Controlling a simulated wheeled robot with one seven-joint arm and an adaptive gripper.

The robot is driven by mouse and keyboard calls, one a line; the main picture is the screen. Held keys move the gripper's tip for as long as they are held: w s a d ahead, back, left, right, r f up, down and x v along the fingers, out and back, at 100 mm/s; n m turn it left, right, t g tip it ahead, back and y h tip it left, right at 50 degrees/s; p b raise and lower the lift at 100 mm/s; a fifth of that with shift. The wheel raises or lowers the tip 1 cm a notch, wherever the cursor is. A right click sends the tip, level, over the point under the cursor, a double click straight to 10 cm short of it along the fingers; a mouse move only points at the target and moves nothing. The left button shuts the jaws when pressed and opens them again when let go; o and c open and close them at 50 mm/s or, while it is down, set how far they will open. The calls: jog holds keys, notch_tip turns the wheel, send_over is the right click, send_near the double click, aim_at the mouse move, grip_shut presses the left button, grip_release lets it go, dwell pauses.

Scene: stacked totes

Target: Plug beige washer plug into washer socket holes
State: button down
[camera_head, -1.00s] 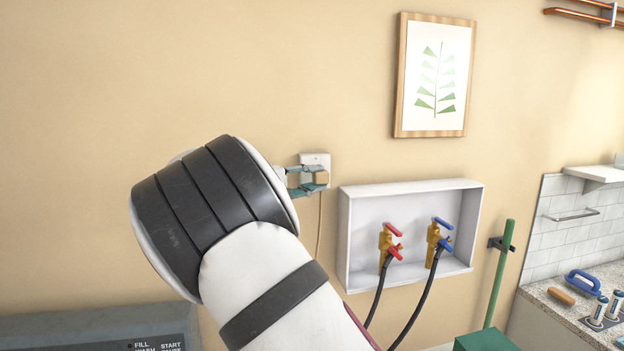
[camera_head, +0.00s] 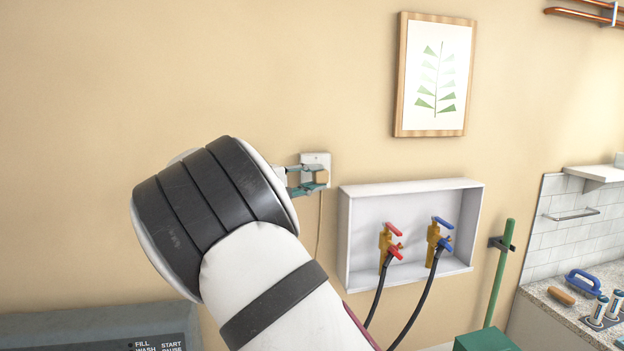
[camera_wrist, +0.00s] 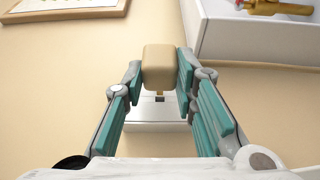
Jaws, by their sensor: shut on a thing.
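My gripper (camera_head: 308,182) is at the wall, its teal fingers in front of the white washer socket (camera_head: 316,159). It is shut on the beige washer plug (camera_head: 321,177), whose cord (camera_head: 320,225) hangs down along the wall. In the wrist view the plug (camera_wrist: 159,67) sits between the fingertips of my gripper (camera_wrist: 160,85), and the white socket plate (camera_wrist: 155,126) shows behind and below it. A dark hole shows on the plate just below the plug. The plug's prongs are hidden, so I cannot tell whether they touch or enter the holes.
A white recessed valve box (camera_head: 350,240) with red and blue taps is right of the socket. A framed leaf picture (camera_head: 401,80) hangs above. The washer's top panel (camera_head: 80,330) is at lower left. A green pole (camera_head: 500,275) stands right of the box.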

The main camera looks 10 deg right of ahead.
jog(key=shift+w+b, duration=0.75)
jog(key=shift+w, duration=0.25)
jog(key=c, duration=1.2)
grip_release()
jog(key=shift+a, duration=0.1)
jog(key=v, duration=1.2)
jog(key=shift+s, duration=0.1)
